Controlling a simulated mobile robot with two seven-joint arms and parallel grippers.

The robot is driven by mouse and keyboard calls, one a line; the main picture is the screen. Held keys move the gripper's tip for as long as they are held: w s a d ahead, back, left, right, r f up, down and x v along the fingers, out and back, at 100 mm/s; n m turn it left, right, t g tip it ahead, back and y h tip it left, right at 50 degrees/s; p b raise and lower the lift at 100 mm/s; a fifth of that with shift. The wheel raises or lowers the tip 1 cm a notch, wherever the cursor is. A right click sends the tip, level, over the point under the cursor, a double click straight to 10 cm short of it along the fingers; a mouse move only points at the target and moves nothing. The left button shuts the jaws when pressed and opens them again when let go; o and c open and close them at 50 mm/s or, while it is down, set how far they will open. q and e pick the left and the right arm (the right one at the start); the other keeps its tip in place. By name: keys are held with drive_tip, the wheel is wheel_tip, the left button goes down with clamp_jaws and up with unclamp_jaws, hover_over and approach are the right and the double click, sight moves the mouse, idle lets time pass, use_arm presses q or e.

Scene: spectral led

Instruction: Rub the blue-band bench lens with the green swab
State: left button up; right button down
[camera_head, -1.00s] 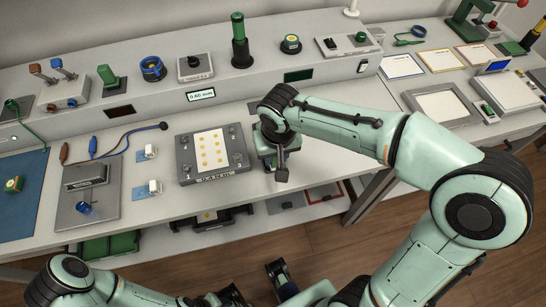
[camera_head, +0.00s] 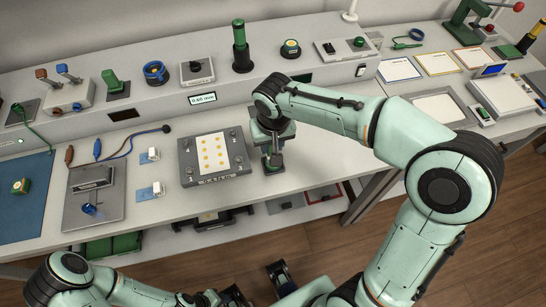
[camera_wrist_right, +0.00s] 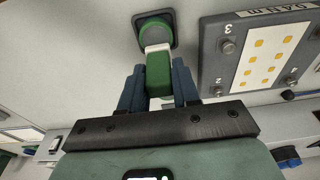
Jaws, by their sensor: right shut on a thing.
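My right gripper (camera_head: 273,162) is low over the front of the bench, just right of the dotted grey plate. In the right wrist view, its dark blue fingers (camera_wrist_right: 159,88) are shut on a green swab (camera_wrist_right: 158,74) with a white collar. Past the collar is a round green part on a dark square base (camera_wrist_right: 168,17); I cannot tell whether they touch. A blue-ringed round piece (camera_head: 156,71), perhaps the blue-band lens, stands on the raised shelf. A small blue piece (camera_head: 89,209) is on a grey plate at left. My left gripper (camera_head: 235,295) is at the bottom edge, its jaws unclear.
The dotted plate (camera_head: 187,170) stands close left of my right gripper. Green posts, a dark knob block (camera_head: 196,68) and a switch box (camera_head: 68,96) line the shelf. Cables (camera_head: 125,142) and two small white blocks lie at left. The bench front edge is near.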

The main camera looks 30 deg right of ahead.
drive_tip(key=shift+w+d+f, duration=0.1)
drive_tip(key=shift+w+d, duration=0.15)
drive_tip(key=shift+w, duration=0.6)
use_arm(q)
drive_tip(key=shift+r, duration=0.35)
drive_tip(key=shift+w, duration=0.1)
drive_tip(key=r+p, duration=0.1)
drive_tip(key=w+r+p, duration=0.1)
drive_tip(key=r+p, duration=0.1)
drive_tip(key=shift+w, duration=0.1)
use_arm(e)
wheel_tip(320, 180, up, 4)
drive_tip(key=shift+r, duration=0.1)
